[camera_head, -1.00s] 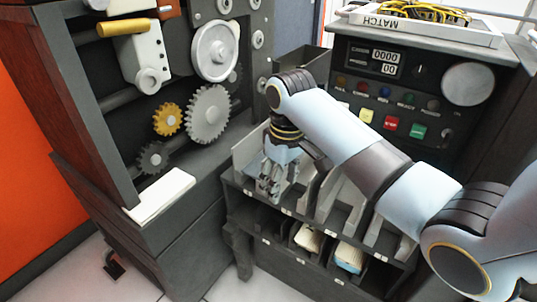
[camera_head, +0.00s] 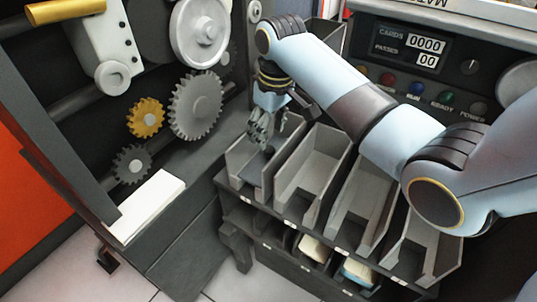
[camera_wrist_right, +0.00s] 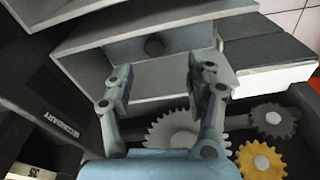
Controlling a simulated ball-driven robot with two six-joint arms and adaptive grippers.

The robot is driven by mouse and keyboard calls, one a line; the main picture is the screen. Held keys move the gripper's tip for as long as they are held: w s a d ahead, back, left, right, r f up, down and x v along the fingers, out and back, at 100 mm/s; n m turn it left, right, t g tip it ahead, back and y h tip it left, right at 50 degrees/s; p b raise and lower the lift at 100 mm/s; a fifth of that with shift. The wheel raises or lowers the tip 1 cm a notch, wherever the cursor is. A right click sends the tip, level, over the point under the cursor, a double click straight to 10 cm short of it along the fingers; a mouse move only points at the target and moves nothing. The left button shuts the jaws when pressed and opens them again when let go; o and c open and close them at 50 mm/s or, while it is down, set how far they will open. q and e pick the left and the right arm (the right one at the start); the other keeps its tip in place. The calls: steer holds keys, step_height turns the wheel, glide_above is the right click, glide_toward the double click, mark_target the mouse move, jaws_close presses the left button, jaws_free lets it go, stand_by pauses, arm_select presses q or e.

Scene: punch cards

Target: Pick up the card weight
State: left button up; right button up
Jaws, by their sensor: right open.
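The card weight (camera_head: 257,171) looks like a dark grey block with a dark knob, lying in the leftmost grey bin of the rack in the head view. In the right wrist view its dark knob (camera_wrist_right: 153,46) shows inside the bin, beyond my fingertips. My right gripper (camera_head: 261,142) hangs at that bin, fingers pointing down, and partly hides the weight. In the right wrist view the right gripper (camera_wrist_right: 160,72) is open, its two fingers apart with nothing between them. My left gripper is not in view.
The leftmost bin (camera_head: 234,159) has upright side walls close to the fingers. Empty bins (camera_head: 306,176) stand to its right. Card stacks (camera_head: 312,249) lie on the lower shelf. A geared machine (camera_head: 196,103) stands left, with a white card stack (camera_head: 147,206). A control panel (camera_head: 412,52) is behind.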

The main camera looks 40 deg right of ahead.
mark_target(269, 148)
step_height(269, 148, down, 2)
steer(key=shift+w+f, duration=0.1)
steer(key=shift+f, duration=0.05)
steer(key=shift+w+f, duration=0.1)
steer(key=shift+f, duration=0.25)
steer(key=f, duration=0.1)
steer(key=f+b, duration=0.1)
steer(key=f, duration=0.1)
steer(key=shift+w+d+f, duration=0.1)
steer(key=shift+d+f, duration=0.2)
steer(key=shift+f, duration=0.1)
steer(key=shift+w+f+b, duration=0.1)
steer(key=shift+f+b, duration=0.25)
steer(key=shift+f, duration=0.15)
steer(key=c, duration=0.4)
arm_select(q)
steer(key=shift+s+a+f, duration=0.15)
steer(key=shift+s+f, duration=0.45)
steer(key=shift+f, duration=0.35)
arm_select(e)
jaws_close()
steer(key=shift+r, duration=0.1)
